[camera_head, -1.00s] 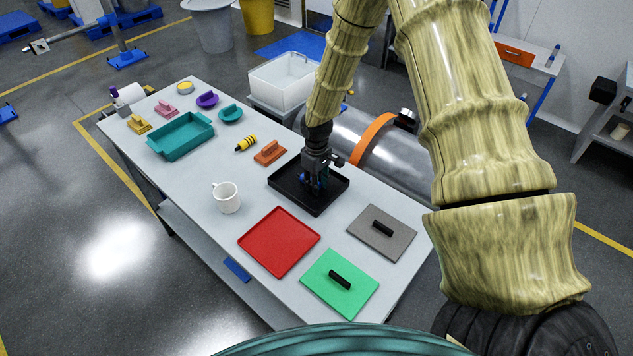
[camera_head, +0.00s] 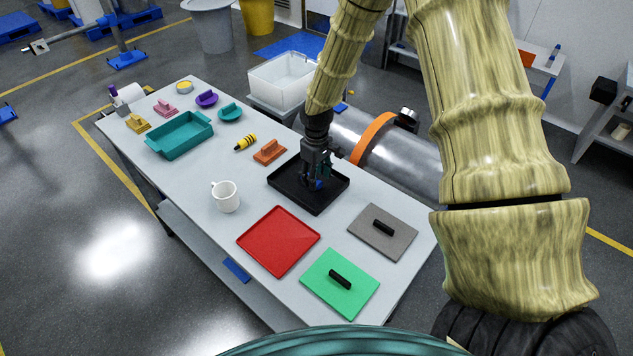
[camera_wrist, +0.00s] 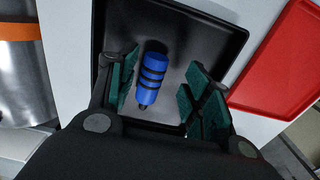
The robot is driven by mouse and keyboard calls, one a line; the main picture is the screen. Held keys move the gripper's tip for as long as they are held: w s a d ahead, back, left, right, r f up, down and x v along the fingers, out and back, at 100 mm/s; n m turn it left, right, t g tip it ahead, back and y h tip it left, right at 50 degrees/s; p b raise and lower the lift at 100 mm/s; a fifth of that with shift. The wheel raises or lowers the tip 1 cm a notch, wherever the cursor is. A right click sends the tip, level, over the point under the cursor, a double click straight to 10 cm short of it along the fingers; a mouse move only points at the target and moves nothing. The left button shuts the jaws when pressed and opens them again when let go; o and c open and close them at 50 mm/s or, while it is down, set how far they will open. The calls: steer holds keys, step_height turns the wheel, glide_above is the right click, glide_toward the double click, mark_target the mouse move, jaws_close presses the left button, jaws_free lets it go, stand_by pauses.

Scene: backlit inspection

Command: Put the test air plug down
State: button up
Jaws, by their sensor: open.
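The test air plug is a blue cylinder with black bands (camera_wrist: 152,78). In the wrist view it lies in the black tray (camera_wrist: 205,30), between my spread fingers and apart from both. In the head view the black tray (camera_head: 283,194) stands on the table and my gripper (camera_head: 315,182) is low over it. A small blue part of the plug (camera_head: 319,184) shows by the fingertips; the rest is hidden by the gripper. In the wrist view my gripper (camera_wrist: 160,100) is open, with green finger pads on both sides of the plug.
A red tray (camera_head: 278,241), a grey plate with a handle (camera_head: 365,237) and a green plate (camera_head: 325,292) lie nearer. A white mug (camera_head: 226,197), an orange block (camera_head: 270,151), a yellow-black cylinder (camera_head: 245,143) and a teal tray (camera_head: 180,148) stand to the left.

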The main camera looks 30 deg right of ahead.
step_height(320, 180, up, 9)
steer(key=b, duration=0.3)
stand_by(0.4)
steer(key=shift+s, duration=0.1)
stand_by(0.4)
